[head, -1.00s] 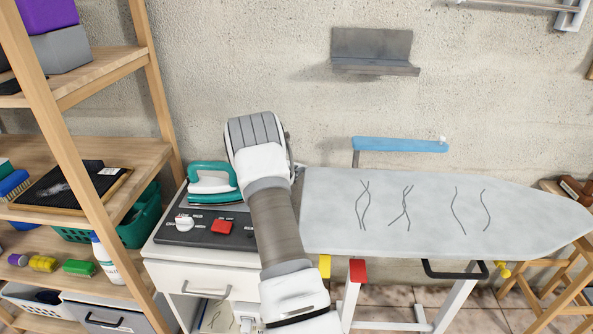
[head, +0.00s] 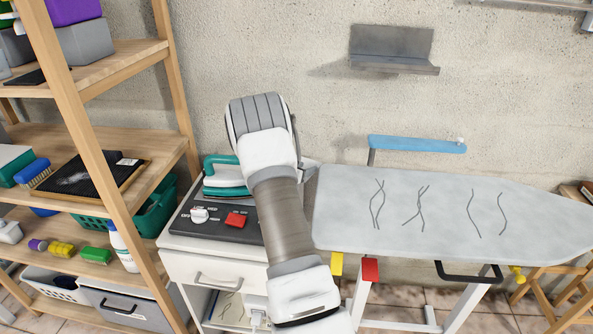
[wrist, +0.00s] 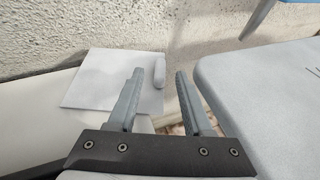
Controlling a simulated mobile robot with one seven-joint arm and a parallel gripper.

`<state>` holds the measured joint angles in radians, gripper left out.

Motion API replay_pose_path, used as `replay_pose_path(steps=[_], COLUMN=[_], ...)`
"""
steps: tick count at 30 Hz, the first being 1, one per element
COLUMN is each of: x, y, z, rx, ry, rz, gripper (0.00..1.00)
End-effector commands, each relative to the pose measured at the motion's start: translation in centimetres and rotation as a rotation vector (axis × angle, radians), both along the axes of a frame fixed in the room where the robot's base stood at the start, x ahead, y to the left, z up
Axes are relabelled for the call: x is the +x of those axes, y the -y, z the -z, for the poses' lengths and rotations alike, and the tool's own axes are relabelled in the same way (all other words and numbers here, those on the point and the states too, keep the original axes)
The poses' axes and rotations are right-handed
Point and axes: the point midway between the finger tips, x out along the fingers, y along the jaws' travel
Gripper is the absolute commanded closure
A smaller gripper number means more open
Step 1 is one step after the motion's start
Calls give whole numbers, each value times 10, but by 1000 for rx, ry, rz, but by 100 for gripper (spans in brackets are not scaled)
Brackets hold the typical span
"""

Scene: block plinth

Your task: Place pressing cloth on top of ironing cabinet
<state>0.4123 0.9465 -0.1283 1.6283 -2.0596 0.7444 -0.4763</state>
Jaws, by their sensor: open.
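The ironing cabinet (head: 182,264) is white with a dark control panel, left of the ironing board. A green and white iron (head: 223,178) stands at its back. In the wrist view a flat white square (wrist: 105,85), perhaps the pressing cloth, lies over a white surface at left. A small rounded white piece (wrist: 159,73) is at its right edge. My gripper (wrist: 160,72) is open, with nothing between its fingers. Its left finger overlaps the square in the picture; I cannot tell whether they touch. In the head view my arm hides the gripper and the cabinet's back right corner.
The grey ironing board (head: 440,215) extends to the right, and its edge (wrist: 220,95) is close to my right finger. A narrow gap separates it from the white surface. A blue sleeve arm (head: 417,145) rises behind the board. A wooden shelf (head: 180,85) stands at left.

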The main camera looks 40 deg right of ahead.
Motion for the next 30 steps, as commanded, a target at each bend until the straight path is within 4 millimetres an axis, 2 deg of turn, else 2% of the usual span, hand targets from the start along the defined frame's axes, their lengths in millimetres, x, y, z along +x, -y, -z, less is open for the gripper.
replay_pose_path(steps=[3, 9, 17, 19, 23, 27, 30], x=[-7, -17, -22, -23, -33, -59, -81], y=[-24, -52, -64, -66, -77, -103, -127], z=[-12, -23, -29, -36, -69, -117, -146], rx=[0, -1, 0, 7, 50, 147, 235], ry=[0, 0, 3, 23, 127, 310, 444], rz=[-2, 0, 3, 18, 103, 257, 369], gripper=[50, 50, 50, 50, 50, 50, 50])
